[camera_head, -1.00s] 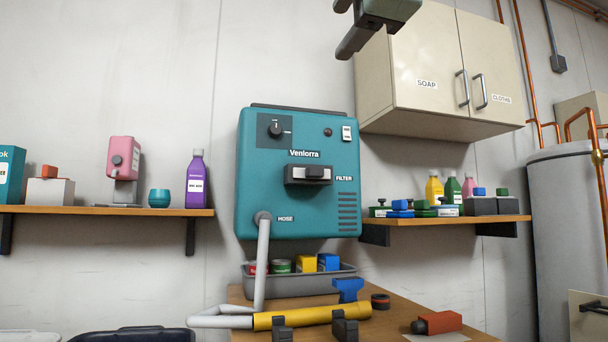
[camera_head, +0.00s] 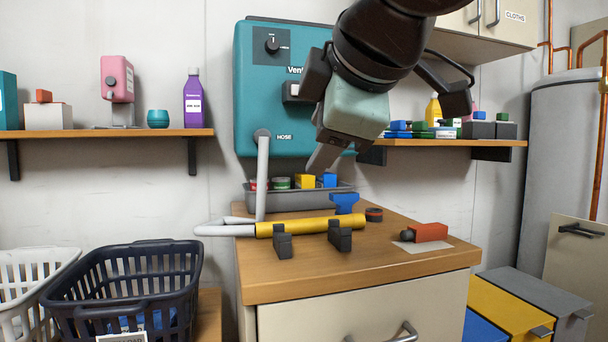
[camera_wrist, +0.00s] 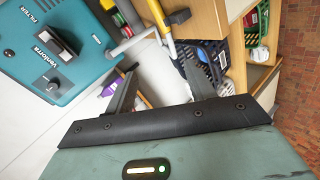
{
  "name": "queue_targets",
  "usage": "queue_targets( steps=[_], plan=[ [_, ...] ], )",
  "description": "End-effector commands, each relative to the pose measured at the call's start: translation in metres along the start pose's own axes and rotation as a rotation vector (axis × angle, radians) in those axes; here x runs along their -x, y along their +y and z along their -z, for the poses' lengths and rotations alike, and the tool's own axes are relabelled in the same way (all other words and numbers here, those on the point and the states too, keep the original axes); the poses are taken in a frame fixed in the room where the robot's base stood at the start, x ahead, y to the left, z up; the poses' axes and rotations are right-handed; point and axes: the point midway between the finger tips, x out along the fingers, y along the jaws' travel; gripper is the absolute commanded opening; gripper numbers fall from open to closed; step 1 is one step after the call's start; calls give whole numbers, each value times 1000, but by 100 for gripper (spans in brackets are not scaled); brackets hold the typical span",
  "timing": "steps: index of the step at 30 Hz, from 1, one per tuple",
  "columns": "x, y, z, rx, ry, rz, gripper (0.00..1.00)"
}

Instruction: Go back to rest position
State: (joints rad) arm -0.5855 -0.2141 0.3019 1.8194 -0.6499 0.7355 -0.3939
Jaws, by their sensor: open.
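My gripper (camera_head: 325,155) hangs in front of the teal Venlorra unit (camera_head: 258,85), above the counter's back part. In the wrist view my gripper (camera_wrist: 158,86) shows two dark fingers spread apart, with nothing between them. The unit also shows at the upper left of the wrist view (camera_wrist: 58,45). In the head view my arm covers the unit's right side and most of its lettering. A grey hose (camera_head: 263,185) runs down from the unit to a yellow tube (camera_head: 300,227) lying on the counter.
The wooden counter (camera_head: 350,275) holds a grey tray (camera_head: 290,201), a blue clamp-like piece (camera_head: 344,202) and a red-orange tool (camera_head: 430,232). Shelves (camera_head: 110,133) flank the unit. A dark laundry basket (camera_head: 125,285) stands at lower left. A cabinet (camera_head: 470,40) hangs at upper right.

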Motion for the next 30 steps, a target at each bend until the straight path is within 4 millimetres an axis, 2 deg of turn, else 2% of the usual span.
queue_targets(
  steps=[1,3,5,6,9,12,15,21,30],
  plan=[
    [-18,-34,-13,-51,-32,85,55],
    [-37,-79,-31,-138,-78,197,55],
    [-49,-118,-48,-218,-125,290,55],
    [-54,-144,-60,-275,-162,349,55],
    [-61,-205,-88,-418,-264,483,55],
    [-58,-257,-114,-551,-368,585,55],
    [-51,-300,-137,-670,-471,665,55],
    [-25,-370,-175,-888,-677,775,55],
    [11,-313,-156,-890,-672,772,55]
  ],
)
